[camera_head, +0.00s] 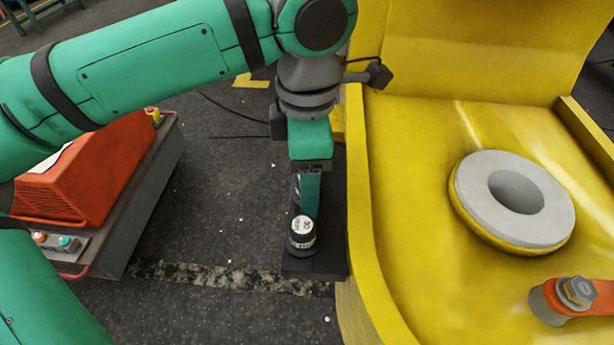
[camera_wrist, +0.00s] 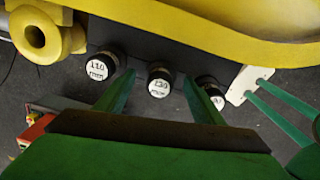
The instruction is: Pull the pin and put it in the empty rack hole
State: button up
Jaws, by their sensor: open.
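My gripper (camera_wrist: 158,76) is open, with its two green fingers pointing at a dark rack (camera_wrist: 150,45). Three black pins with white labelled tops sit in a row there. The middle pin (camera_wrist: 160,80), labelled about 130, lies between the fingertips with gaps on both sides. A pin labelled about 110 (camera_wrist: 97,66) is to the left. A third pin (camera_wrist: 208,98) is to the right, partly covered by the right finger. In the head view, my gripper (camera_head: 307,208) points down at the rack (camera_head: 318,264), where one pin top (camera_head: 301,232) shows. I see no empty rack hole.
A yellow boom part (camera_head: 400,200) stands close to the right of my gripper, with a grey bushing ring (camera_head: 480,190) and an orange bolted part (camera_head: 580,292). An orange machine (camera_head: 90,165) stands to the left. A white plate (camera_wrist: 248,83) lies near the right pin.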

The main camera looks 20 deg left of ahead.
jog(key=shift+r, duration=0.15)
notch_tip(320, 180, up, 11)
jog(key=shift+f, duration=0.2)
